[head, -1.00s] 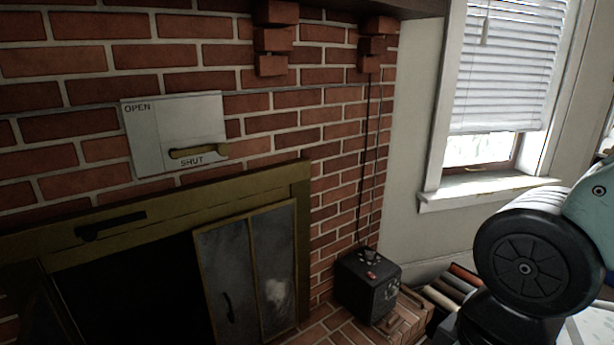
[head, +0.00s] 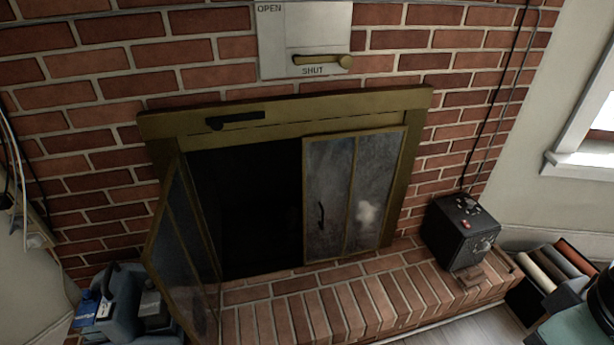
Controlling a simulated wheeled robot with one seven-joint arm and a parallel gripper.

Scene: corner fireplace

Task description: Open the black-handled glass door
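The fireplace has a brass frame (head: 285,113) and two folding glass doors. The right glass door (head: 328,200) has two panels and a black handle (head: 320,215) on its left panel; it stands across the right half of the opening. The left glass door (head: 180,245) is swung outward over the brick hearth, so the dark left half of the opening shows. A black lever (head: 235,121) sits on the top of the frame. My gripper is not in view; a part of my arm may show at the lower right edge.
A brick hearth (head: 330,305) runs in front. A black box (head: 460,232) with cords stands on its right end, beside a crate of rolls (head: 555,270). A blue caddy with bottles (head: 125,305) stands lower left. A white OPEN/SHUT plate (head: 290,30) is above.

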